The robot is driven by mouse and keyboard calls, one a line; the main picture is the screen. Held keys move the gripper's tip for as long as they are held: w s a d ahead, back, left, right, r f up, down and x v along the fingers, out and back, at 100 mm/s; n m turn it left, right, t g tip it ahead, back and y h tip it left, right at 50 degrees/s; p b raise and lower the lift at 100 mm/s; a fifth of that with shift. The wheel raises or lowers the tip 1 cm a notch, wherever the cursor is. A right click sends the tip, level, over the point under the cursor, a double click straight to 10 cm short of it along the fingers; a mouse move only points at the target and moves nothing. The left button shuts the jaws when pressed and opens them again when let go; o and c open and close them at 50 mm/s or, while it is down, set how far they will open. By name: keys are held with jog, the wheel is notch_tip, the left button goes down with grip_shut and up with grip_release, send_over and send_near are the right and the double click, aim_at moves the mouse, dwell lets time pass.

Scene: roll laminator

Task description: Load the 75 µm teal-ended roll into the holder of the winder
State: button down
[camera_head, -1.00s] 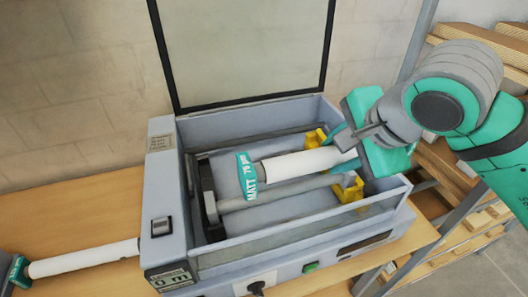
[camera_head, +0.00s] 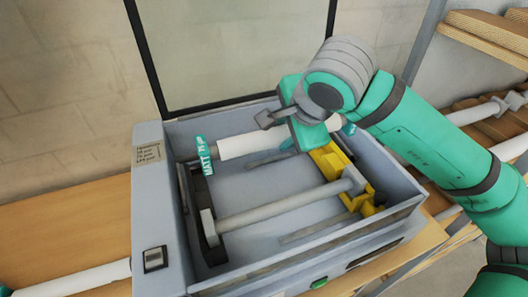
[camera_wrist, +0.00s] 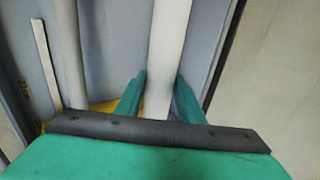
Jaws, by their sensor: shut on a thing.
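The teal-ended roll (camera_head: 238,146) has a white body and a teal end marked MATT with small print that looks like 75 µm. My gripper (camera_head: 297,134) is shut on it near its right part; a bit of teal end shows beyond the gripper. In the wrist view the white roll (camera_wrist: 168,45) runs between the two teal fingers of my gripper (camera_wrist: 160,98). The roll lies lengthwise over the back of the open grey winder (camera_head: 160,185). A yellow holder (camera_head: 328,163) is below its right end, a black one (camera_head: 195,190) below its left. I cannot tell whether the roll touches them.
A grey bar (camera_head: 275,208) spans the front of the winder between the black and yellow supports. The clear lid (camera_head: 240,50) stands open behind. Another white roll (camera_head: 75,281) lies at the lower left. Wooden shelves with rolls (camera_head: 475,112) stand at the right.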

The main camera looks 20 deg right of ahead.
jog(key=w+a+f, duration=0.2)
jog(key=w+f, duration=0.2)
jog(key=f, duration=0.4)
jog(key=shift+a+f, duration=0.35)
jog(key=shift+a, duration=0.05)
jog(key=shift+f, duration=0.6)
jog(key=c, duration=1.2)
grip_release()
jog(key=shift+r, duration=0.1)
jog(key=v, duration=1.3)
jog(key=shift+w, duration=0.25)
